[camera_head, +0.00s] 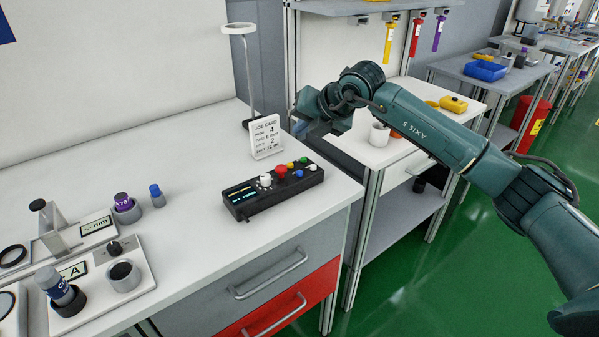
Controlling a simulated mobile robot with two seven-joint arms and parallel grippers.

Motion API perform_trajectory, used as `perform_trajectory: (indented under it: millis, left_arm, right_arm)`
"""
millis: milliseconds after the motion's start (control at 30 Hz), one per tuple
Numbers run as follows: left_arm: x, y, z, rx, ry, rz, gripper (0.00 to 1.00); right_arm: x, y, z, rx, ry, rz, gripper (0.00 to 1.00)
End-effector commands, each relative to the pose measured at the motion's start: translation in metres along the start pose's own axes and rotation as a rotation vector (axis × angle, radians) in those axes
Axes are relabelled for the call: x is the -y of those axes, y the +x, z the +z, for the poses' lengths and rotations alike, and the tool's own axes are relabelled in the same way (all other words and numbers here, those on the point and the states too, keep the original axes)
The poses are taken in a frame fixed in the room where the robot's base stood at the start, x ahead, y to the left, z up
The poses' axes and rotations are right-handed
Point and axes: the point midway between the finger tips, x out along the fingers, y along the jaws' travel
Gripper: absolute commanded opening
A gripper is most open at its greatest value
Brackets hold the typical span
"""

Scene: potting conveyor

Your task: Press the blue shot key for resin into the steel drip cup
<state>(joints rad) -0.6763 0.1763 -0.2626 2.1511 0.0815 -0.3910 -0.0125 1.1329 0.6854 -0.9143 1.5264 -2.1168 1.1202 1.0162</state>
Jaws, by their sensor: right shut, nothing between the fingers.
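A black control box (273,192) with a small lit display sits near the right end of the white bench. A small blue key (313,168) is at its right end, near red, yellow, green and white controls. A pale metallic cup (124,278) with a dark opening stands on a white plate at the lower left; it looks like the steel drip cup, but its contents cannot be made out. My right gripper (301,127) is shut and empty, above and behind the box near the bench's right edge, apart from the key. My left gripper is out of view.
A job card (265,137) stands behind the box, beside a ring-topped stand (247,75). A purple-labelled bottle (122,203) and a blue-capped vial (157,196) stand left. A tilted bottle (55,286) is beside the cup. The bench middle is clear.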

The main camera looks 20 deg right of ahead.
Motion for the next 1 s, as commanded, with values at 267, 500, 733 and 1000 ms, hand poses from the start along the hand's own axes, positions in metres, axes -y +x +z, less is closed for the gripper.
perform_trajectory:
  millis: [267,500,733,1000]
  left_arm:
    - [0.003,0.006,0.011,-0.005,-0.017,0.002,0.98]
    - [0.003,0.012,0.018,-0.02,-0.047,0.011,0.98]
    - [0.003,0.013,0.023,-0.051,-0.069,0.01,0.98]
    - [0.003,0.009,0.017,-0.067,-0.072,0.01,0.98]
  right_arm:
    - [0.015,0.02,-0.015,-0.002,0.0,-0.002,0.0]
    - [0.033,0.045,-0.033,-0.002,0.0,-0.002,0.0]
    - [0.043,0.06,-0.043,0.0,0.0,0.0,0.0]
    - [0.043,0.06,-0.043,0.0,0.0,0.001,0.0]
